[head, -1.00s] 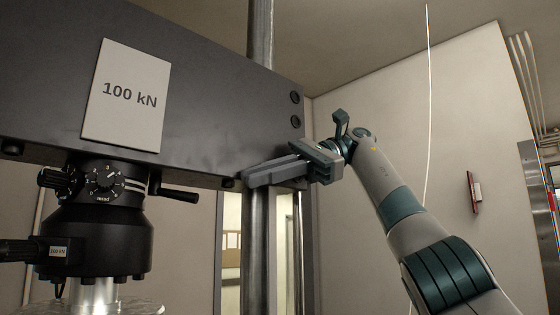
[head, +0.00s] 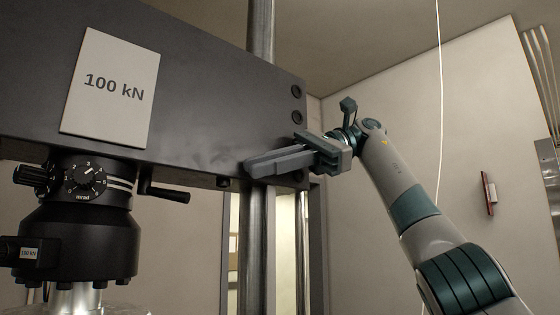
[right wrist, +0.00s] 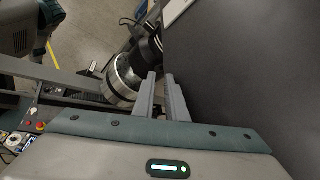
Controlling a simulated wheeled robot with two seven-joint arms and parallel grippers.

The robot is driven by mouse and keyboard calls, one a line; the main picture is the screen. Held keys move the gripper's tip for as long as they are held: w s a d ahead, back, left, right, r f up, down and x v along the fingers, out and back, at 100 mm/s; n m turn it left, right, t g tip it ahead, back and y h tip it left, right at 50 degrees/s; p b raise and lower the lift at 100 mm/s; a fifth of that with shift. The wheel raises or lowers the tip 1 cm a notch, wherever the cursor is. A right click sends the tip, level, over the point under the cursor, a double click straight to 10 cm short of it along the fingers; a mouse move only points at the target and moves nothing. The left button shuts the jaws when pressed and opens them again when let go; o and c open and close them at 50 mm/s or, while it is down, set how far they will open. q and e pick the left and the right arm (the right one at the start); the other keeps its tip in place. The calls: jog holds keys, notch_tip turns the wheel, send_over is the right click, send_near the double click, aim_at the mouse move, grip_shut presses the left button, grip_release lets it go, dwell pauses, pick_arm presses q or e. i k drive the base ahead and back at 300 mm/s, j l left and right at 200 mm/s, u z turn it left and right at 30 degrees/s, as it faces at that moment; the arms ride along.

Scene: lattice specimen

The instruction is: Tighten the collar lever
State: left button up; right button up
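The black collar (head: 92,181) sits under the dark crosshead beam, above a black load cell. It has a numbered dial marked "mrad" on its front and a knob on its left. The collar lever (head: 166,193) is a short black handle that sticks out to the right of the collar, just below the beam's lower edge. My right gripper (head: 250,167) is to the right of the lever and apart from it, in front of the beam's right end. Its two fingers point left with a narrow empty gap, which also shows in the right wrist view (right wrist: 161,78). My left gripper is out of view.
The dark crosshead beam (head: 215,110) with a "100 kN" plate (head: 110,88) fills the upper left. The black load cell (head: 80,242) hangs below the collar. A steel column (head: 256,250) stands below my right gripper. Space below the lever is free.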

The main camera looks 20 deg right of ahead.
aim_at(145, 187)
jog(key=l, duration=0.3)
jog(key=k, duration=0.95)
